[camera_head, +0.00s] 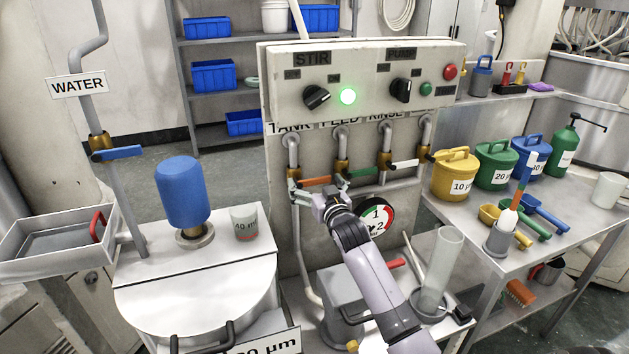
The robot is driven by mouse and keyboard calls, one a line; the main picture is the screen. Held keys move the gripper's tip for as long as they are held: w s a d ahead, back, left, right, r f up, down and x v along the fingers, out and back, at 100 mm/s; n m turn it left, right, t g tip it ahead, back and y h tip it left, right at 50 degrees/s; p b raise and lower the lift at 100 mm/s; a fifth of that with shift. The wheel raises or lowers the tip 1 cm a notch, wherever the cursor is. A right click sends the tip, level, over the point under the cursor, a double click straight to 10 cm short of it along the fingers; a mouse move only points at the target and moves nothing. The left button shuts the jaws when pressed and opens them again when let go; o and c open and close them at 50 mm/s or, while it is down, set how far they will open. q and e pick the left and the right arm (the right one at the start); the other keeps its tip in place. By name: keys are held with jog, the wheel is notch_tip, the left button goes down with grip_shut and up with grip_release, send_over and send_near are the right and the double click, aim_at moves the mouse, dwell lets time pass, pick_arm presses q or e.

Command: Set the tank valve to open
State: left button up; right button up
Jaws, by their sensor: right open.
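The tank valve (293,170) is the leftmost brass valve on the panel, under the word TANK. An orange lever (316,181) lies about level beside it, pointing right across the vertical pipe. My right gripper (304,190) is open, just below and in front of this valve and lever. It partly covers the pipe there, and I cannot tell whether a finger touches the lever. My left gripper is not in view.
FEED (342,166) and RINSE (385,160) valves stand close to the right, with green and white levers. A round dial (376,219) is below them. The STIR knob (316,97) and lit green lamp (348,97) are above. A blue motor (181,192) stands left.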

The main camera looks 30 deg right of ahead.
jog(key=shift+w+d, duration=0.1)
jog(key=shift+w, duration=0.3)
jog(key=c, duration=1.7)
